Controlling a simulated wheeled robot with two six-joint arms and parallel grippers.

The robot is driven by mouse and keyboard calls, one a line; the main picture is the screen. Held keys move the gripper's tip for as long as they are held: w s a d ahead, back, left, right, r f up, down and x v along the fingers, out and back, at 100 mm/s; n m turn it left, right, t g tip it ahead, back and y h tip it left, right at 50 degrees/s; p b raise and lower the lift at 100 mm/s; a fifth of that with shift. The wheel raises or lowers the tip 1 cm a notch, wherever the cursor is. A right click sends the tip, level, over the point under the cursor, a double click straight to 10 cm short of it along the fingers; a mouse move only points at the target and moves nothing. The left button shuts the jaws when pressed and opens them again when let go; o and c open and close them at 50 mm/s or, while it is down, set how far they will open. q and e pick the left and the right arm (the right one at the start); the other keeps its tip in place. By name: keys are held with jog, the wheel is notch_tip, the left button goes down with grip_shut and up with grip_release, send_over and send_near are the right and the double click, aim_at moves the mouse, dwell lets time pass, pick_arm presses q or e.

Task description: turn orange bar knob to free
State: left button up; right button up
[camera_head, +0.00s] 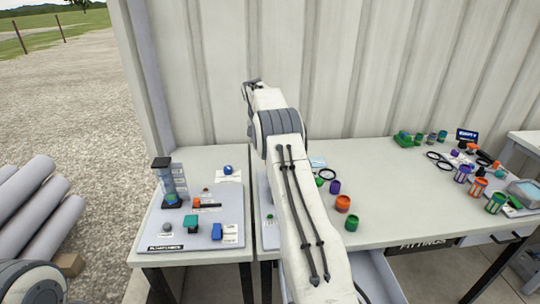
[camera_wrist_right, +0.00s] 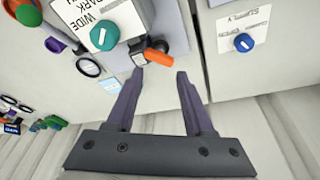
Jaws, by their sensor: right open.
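The orange bar knob (camera_wrist_right: 158,45) shows in the right wrist view as a slanted orange bar on a dark mount, at the edge of a grey panel. My right gripper (camera_wrist_right: 160,74) is open and empty, with its two fingertips just short of the knob and to either side of it. The fingers appear apart from the knob. In the head view my right arm covers this part of the table, so I cannot make the knob out there. My left gripper is not in view.
A teal round knob (camera_wrist_right: 105,36) with a printed card stands close to the orange knob. A blue knob (camera_wrist_right: 243,42) is on the neighbouring table. Cups, including an orange cup (camera_head: 343,203), stand right of my arm. The corrugated wall (camera_head: 400,70) is behind.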

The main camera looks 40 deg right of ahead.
jog(key=s+d+n+t+y+p, duration=0.25)
jog(key=d+n+y, duration=0.2)
jog(key=n, duration=0.95)
jog(key=x, duration=0.3)
jog(key=p+x, duration=0.1)
jog(key=x, duration=0.2)
jog(key=p+x, duration=0.1)
jog(key=x, duration=0.2)
jog(key=shift+w+d+f, duration=0.2)
jog(key=shift+w+f, duration=0.05)
jog(key=shift+w, duration=0.15)
